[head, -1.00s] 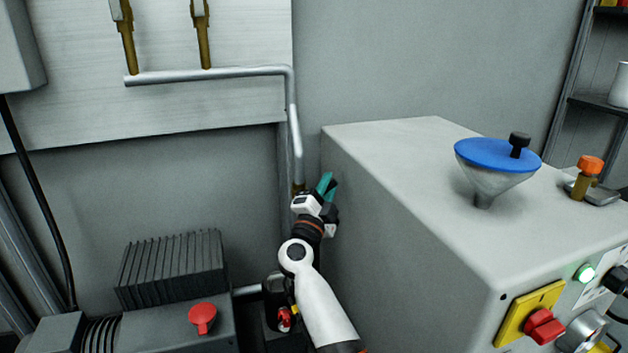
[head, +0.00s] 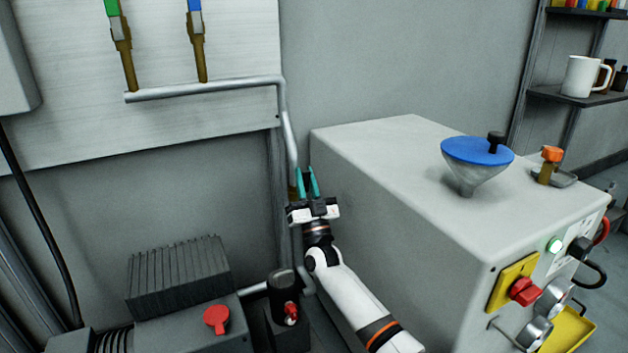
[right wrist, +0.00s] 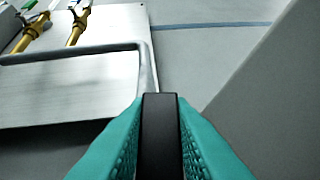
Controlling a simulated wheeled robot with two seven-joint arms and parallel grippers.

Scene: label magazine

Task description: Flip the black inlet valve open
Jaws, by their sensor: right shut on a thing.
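In the head view the handle is mostly hidden by the fingers. My left gripper is not in view.
The grey machine (head: 400,150) stands close on the right, with a blue-topped funnel (head: 477,152) on it. The silver pipe (head: 200,88) runs along the wall panel to brass valves. A black finned unit (head: 178,270) with a red knob (head: 216,317) is lower left.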

